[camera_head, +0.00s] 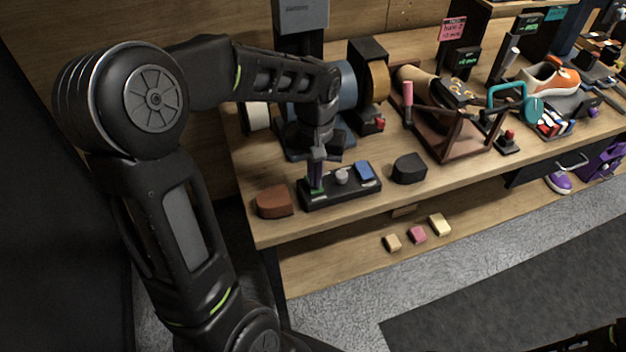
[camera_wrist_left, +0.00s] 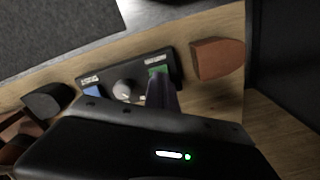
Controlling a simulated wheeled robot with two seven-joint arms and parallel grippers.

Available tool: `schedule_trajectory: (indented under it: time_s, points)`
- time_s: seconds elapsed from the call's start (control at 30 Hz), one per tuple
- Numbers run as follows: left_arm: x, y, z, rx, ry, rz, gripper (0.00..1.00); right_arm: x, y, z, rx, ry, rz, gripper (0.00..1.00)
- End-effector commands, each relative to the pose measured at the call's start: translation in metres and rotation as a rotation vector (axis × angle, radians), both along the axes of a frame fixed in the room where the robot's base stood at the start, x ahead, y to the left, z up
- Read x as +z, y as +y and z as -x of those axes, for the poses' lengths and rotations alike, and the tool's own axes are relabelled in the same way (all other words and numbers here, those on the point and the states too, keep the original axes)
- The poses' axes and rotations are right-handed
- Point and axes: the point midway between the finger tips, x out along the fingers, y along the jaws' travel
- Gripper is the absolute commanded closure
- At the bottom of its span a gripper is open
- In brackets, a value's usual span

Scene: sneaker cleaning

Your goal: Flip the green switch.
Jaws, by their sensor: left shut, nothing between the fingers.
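The green switch (camera_head: 317,192) sits at the left end of a black switch panel (camera_head: 345,196) on the wooden bench. Only part of its green surface shows below my left gripper (camera_head: 315,185), which points down at it. In the left wrist view the green switch (camera_wrist_left: 158,70) shows right at the fingertips of my left gripper (camera_wrist_left: 160,80). The fingers are shut with nothing between them; I cannot tell whether they touch the switch. A round grey knob (camera_head: 341,176) and a blue switch (camera_head: 364,171) are on the same panel.
A brown block (camera_head: 274,202) lies left of the panel and a black block (camera_head: 408,168) lies right of it. Behind stands a machine with a tan wheel (camera_head: 378,81). Several small blocks, one pink (camera_head: 417,235), lie on the lower shelf (camera_head: 350,259).

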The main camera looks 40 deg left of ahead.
Motion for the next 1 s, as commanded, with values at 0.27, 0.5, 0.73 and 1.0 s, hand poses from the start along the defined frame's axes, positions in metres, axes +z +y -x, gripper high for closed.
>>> schedule_trajectory:
  time_s: [0.27,0.5,0.73,1.0]
  points:
    - [0.027,0.000,0.000,0.000,-0.001,0.000,1.00,0.021,0.000,0.000,0.000,0.000,0.000,0.26]
    - [0.048,0.000,-0.001,0.000,-0.002,0.000,1.00,0.037,0.000,0.000,0.000,0.000,0.000,0.26]
    - [0.066,0.000,-0.001,0.000,-0.002,0.000,1.00,0.050,0.000,0.000,0.000,0.000,0.000,0.26]
    - [0.067,0.000,-0.001,0.000,-0.001,0.000,1.00,0.051,0.000,0.000,0.000,0.000,0.000,0.26]
